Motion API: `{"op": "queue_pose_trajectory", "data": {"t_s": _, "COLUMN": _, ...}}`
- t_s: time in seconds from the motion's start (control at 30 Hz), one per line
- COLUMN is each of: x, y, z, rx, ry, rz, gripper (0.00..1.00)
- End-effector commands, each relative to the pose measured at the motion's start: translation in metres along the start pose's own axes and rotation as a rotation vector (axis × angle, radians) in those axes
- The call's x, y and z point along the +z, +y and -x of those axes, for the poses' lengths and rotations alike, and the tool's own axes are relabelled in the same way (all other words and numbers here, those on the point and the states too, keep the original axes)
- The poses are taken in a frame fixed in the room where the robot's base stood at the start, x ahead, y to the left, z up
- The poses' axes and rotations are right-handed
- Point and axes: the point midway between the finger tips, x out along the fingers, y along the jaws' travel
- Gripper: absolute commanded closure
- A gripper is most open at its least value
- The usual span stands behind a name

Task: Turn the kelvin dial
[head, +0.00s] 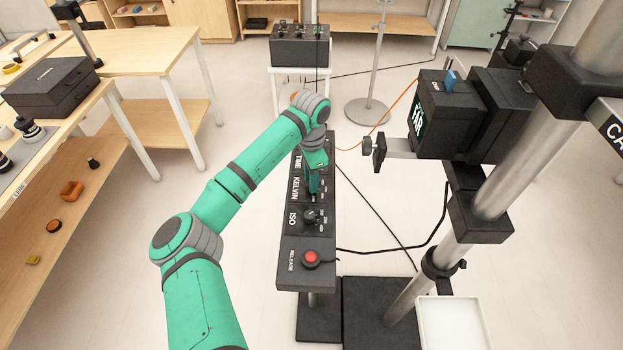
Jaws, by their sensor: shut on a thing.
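A long black control panel (306,258) stands on a post in front of me, with sections labelled TIME, KELVIN, ISO and RELEASE. My green arm reaches over from the left and my gripper (314,188) points down at the KELVIN section, shut on the kelvin dial. The gripper hides most of this dial, so its pointer setting cannot be read. The ISO dial (310,215) sits just nearer to me, uncovered. A red release button (310,257) is at the panel's near end.
A black camera box (446,110) on a thick metal column (477,215) stands right of the panel. A black cable (400,250) runs between panel and column. Wooden tables (135,52) with a black case (52,86) are at left. Open floor lies between tables and panel.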

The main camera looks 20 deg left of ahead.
Motion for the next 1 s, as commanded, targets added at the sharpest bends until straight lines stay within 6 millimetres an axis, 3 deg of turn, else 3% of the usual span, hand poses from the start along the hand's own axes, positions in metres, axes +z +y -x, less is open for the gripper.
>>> {"op": "queue_pose_trajectory", "data": {"t_s": 0.4, "x": 0.0012, "y": -0.0003, "z": 0.0007, "rx": 0.0, "ry": -0.001, "rz": -0.237, "gripper": 0.97}}
{"op": "queue_pose_trajectory", "data": {"t_s": 1.0, "x": 0.0017, "y": -0.0005, "z": 0.0007, "rx": 0.0, "ry": -0.003, "rz": -0.29, "gripper": 0.97}}
